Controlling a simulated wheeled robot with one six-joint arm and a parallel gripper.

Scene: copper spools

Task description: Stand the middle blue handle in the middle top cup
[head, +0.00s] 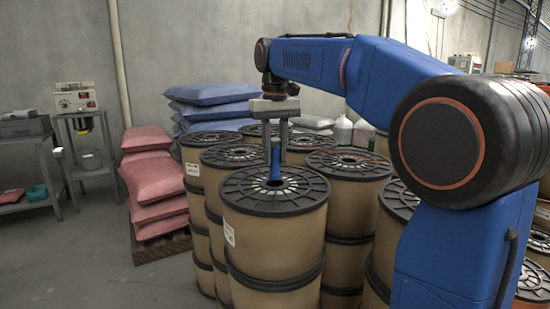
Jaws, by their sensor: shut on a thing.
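A blue handle (275,163) stands about upright at the middle of the black top of the nearest copper spool (310,196). My gripper (277,147) points down over that spool and is shut on the upper part of the handle. The handle's lower end is at the spool's hub opening; I cannot tell whether it is inside it or just above it. No separate cup can be made out clearly, and the gripper hides part of the spools behind.
Several more tan spools with black tops stand close around, such as one at the right (350,164). Red sacks (152,180) and blue sacks (212,96) are stacked behind. Grey side tables (30,140) stand at the left. The floor (100,265) at the left front is clear.

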